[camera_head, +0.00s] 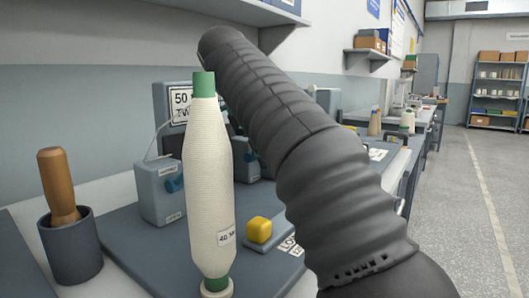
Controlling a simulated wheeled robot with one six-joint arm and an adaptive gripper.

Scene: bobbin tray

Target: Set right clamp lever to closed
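A grey clamp block (158,200) with a blue lever (175,184) stands at the left of the dark base plate (140,245). Behind the thread cone, a second grey block (268,166) with a blue part (250,157) shows only in part; the cone and my arm cover much of it. I cannot tell how its lever is set. My dark ribbed arm crosses the middle, rising from lower right to upper left. My gripper does not show.
A tall cream thread cone (208,185) with green ends stands upright in front. A yellow button (259,230) sits on the plate. A dark cup (70,245) with a wooden handle (60,185) stands left. A sign box (180,105) stands behind. Floor is free at right.

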